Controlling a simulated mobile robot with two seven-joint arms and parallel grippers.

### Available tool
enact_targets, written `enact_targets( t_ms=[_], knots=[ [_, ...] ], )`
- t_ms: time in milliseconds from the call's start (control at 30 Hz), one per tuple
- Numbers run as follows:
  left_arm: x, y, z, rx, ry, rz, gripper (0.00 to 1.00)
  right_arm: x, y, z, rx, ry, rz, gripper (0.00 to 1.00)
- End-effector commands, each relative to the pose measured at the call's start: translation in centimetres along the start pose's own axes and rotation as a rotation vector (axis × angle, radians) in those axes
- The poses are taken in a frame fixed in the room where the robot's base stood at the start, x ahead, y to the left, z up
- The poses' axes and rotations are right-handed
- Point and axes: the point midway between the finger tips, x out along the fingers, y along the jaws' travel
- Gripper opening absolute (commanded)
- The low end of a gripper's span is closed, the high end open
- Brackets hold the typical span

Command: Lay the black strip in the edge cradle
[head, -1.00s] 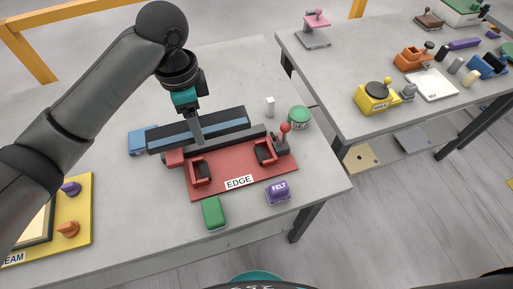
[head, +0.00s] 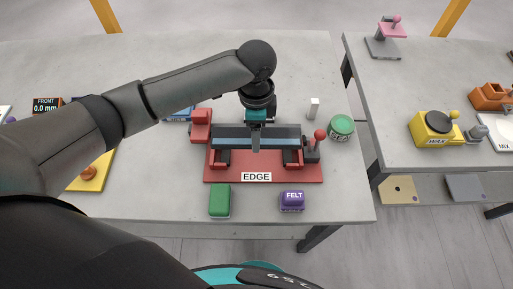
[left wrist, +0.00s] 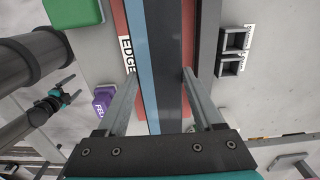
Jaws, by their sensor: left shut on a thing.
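The black strip (head: 230,143), with a light blue band along it, lies level across the red EDGE fixture (head: 214,174) in the head view. It spans above the cradle's two red brackets (head: 291,157); I cannot tell if it touches them. My left gripper (head: 256,147) is shut on the strip near its middle, from above. In the left wrist view the strip (left wrist: 165,60) runs between the two fingers (left wrist: 161,72). My right gripper (left wrist: 74,85) shows small at the left of that view, empty, its fingers apart.
A red-knobbed lever (head: 319,136) stands at the fixture's right end. A green block (head: 219,200) and a purple FELT block (head: 292,201) sit in front. A green tin (head: 341,127) and a white piece (head: 314,107) stand to the right. A second table (head: 400,80) stands further right.

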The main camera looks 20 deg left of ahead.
Motion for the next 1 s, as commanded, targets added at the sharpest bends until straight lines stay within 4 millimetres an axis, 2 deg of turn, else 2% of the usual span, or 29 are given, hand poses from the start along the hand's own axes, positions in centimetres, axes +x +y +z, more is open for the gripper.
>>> enact_targets(
  t_ms=[33,100,333,600,967,1000],
  knots=[
    [1.1,0.0,0.0,-0.001,0.000,0.001,0.00,0.3,0.1,0.0,-0.001,0.000,0.001,0.91],
    [2.0,-0.1,0.0,-0.001,0.001,-0.002,0.00,0.4,0.2,0.1,-0.001,0.000,0.002,0.91],
    [3.5,0.0,-0.1,0.000,0.002,-0.001,0.00,0.7,0.6,0.1,-0.003,0.000,0.008,0.91],
    [7.1,-0.1,-0.1,0.000,0.002,-0.002,0.00,1.4,0.8,0.0,-0.003,0.001,0.010,0.91],
    [7.3,-0.1,-0.1,0.000,0.002,-0.002,0.00,1.4,0.8,-0.1,-0.002,0.003,0.011,0.91],
    [7.4,0.0,0.0,0.001,0.001,-0.001,0.70,1.4,0.8,-0.1,-0.001,0.003,0.011,0.91]
  ],
)
